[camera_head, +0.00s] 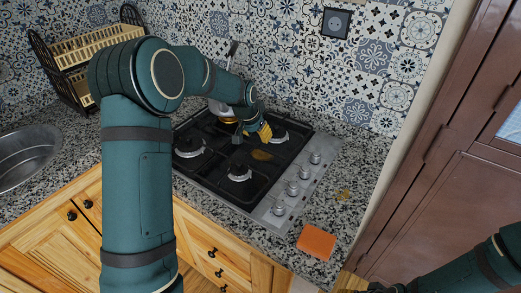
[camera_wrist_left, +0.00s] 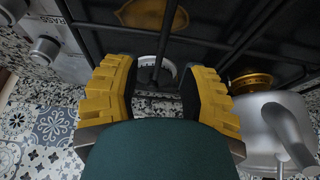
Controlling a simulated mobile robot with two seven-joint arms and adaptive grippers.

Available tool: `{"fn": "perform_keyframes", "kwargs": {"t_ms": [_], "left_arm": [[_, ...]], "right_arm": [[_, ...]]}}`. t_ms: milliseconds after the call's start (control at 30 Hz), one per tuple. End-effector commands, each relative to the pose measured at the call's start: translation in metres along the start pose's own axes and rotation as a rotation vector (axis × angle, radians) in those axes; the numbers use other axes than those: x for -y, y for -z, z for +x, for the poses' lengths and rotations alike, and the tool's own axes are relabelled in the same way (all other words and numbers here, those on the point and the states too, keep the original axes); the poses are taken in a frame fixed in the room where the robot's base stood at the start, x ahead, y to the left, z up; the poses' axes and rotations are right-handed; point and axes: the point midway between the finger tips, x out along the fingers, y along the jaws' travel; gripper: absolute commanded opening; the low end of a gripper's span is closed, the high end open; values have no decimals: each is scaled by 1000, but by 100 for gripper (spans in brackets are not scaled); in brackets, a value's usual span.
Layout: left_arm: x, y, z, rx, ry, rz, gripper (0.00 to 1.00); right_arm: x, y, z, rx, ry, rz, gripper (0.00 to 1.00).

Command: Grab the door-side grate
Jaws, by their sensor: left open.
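The black hob (camera_head: 240,160) is set in the granite counter. The door-side grate (camera_head: 287,158) is a set of thin dark bars over its right half, hard to tell from the black surface. My left gripper (camera_head: 262,131) is over the back right of the hob by the rear burner. In the left wrist view its yellow fingers are open (camera_wrist_left: 157,80), with dark grate bars (camera_wrist_left: 158,45) and a pale burner ring seen between and beyond them. Whether they touch the bars is unclear. My right gripper (camera_head: 352,283) shows only partly at the bottom edge.
Knobs (camera_head: 293,188) line the hob's right edge. An orange sponge (camera_head: 316,242) lies at the counter's front. A brown door (camera_head: 450,170) is at right.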

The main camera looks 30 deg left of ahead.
Motion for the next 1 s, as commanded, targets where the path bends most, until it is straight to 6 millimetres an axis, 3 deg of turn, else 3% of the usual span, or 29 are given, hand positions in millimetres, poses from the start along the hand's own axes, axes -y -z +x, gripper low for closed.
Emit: {"fn": "perform_keyframes", "kwargs": {"t_ms": [300, 567, 667, 700, 1000], "left_arm": [[0, -9, 44, 3, -1, 0, 42], [1, -8, 46, 0, 0, 0, 42], [0, -8, 46, 1, 0, 0, 14], [0, -8, 46, 1, 0, 0, 0], [1, -6, 44, -4, 1, 0, 0]], "right_arm": [[-3, -3, 7, 6, 1, -2, 47], [-2, -3, 7, 7, 1, -2, 47], [-3, -3, 7, 7, 1, -2, 47], [-3, -3, 7, 7, 1, -2, 47], [-3, -3, 7, 7, 1, -2, 47]]}}
